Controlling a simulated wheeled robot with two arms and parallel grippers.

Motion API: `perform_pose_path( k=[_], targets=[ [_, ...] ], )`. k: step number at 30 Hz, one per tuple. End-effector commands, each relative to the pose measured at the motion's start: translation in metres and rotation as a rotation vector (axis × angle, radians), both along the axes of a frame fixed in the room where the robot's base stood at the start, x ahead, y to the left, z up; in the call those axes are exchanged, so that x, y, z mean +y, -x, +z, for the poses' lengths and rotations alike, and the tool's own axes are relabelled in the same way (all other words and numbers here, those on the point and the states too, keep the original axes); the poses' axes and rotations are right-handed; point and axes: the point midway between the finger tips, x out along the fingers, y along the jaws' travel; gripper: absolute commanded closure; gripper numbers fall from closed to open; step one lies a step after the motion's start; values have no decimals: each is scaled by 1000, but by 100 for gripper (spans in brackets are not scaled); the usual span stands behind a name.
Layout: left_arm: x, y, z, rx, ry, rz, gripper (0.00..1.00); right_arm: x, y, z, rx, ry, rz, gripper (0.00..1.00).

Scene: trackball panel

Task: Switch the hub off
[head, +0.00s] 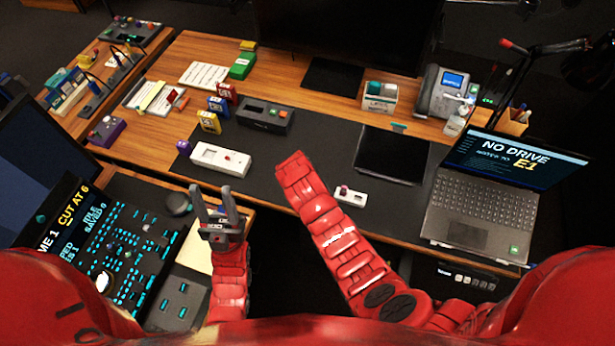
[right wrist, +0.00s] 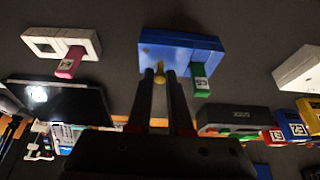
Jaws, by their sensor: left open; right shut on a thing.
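The hub looks to be the blue box (right wrist: 185,52) in the right wrist view, with a green stick (right wrist: 200,80) plugged into its edge and a small yellow lever (right wrist: 160,78) on it. My right gripper (right wrist: 160,76) is at the box, its two fingers closed around the yellow lever. In the head view my right arm (head: 330,230) reaches over the dark mat and hides the blue box and the gripper. My left gripper (head: 220,208) is open and empty, raised near the desk's front left edge.
A white box (head: 220,159) and a dark box (head: 265,115) stand left of my right arm. A small white box (head: 350,196) lies right of it. The laptop (head: 480,200) reads "NO DRIVE" and "E1". A black pad (head: 390,155) lies behind.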

Motion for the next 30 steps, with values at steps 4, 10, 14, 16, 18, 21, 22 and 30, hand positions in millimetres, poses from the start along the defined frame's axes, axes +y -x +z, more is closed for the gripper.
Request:
perform_pose_path(
  k=[4, 10, 14, 16, 18, 21, 22, 30],
  targets=[
    [0, 0, -44, 0, 0, 0, 50, 4, 5, -15, -109, 32, 5, 100],
    [0, 0, -81, 0, 0, 0, 50, 4, 10, -15, -218, 73, 2, 100],
    [0, 0, -97, 0, 0, 0, 50, 5, 11, -12, -272, 88, 2, 100],
    [0, 0, -102, 0, 0, 0, 50, 5, 12, -11, -291, 95, 2, 100],
    [0, 0, -106, 0, 0, 0, 50, 5, 12, -10, -306, 100, 2, 100],
    [0, 0, -109, 0, 0, 0, 50, 5, 13, -9, -319, 105, 1, 100],
    [0, 0, -109, 0, 0, 0, 50, 5, 13, -8, -321, 105, 1, 100],
    [0, 0, -109, 0, 0, 0, 50, 5, 13, -6, -326, 108, 0, 100]
  ],
)
